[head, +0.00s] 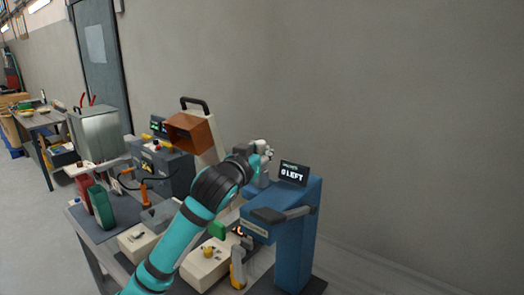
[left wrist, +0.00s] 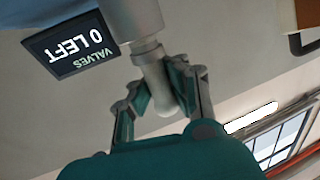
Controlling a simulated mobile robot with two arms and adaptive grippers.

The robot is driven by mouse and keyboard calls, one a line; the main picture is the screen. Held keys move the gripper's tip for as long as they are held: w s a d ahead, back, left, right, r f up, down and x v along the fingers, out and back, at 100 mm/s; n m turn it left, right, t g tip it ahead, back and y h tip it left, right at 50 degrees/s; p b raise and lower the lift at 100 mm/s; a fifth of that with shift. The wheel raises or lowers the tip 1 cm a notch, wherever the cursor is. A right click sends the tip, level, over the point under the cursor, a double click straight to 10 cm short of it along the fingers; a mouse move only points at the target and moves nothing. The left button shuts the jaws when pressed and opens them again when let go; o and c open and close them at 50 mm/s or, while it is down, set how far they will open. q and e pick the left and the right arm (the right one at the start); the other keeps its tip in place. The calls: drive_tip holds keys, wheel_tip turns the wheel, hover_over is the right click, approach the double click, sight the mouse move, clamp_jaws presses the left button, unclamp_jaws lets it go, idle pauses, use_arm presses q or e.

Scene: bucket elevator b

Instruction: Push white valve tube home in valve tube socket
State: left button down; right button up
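The white valve tube (left wrist: 158,88) stands between the two fingers of my left gripper (left wrist: 158,92) in the left wrist view. Both finger pads appear to press on its sides. The tube's other end meets a wider grey-white cylinder, which looks like the valve tube socket (left wrist: 133,18); they are in line, but how deep the tube sits is hidden. In the head view my left gripper (head: 254,157) is at the end of the teal arm, beside the blue machine, and the tube is too small to make out clearly. My right gripper is not in view.
A blue machine (head: 297,225) with a grey lever and a display (head: 293,173) reading "0 LEFT" stands right of my left arm. A brown bucket (head: 190,133) and grey-blue equipment stand behind. A bench with a green part (head: 101,206) lies left. The wall is close behind.

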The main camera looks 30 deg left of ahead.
use_arm(q)
drive_tip(key=shift+f+b, duration=0.35)
drive_tip(key=shift+f, duration=0.15)
drive_tip(key=c, duration=1.3)
unclamp_jaws()
drive_tip(key=s, duration=0.4)
drive_tip(key=s+d, duration=0.1)
drive_tip(key=s, duration=0.3)
drive_tip(key=s+d, duration=0.1)
drive_tip(key=s, duration=0.3)
drive_tip(key=shift+r, duration=0.2)
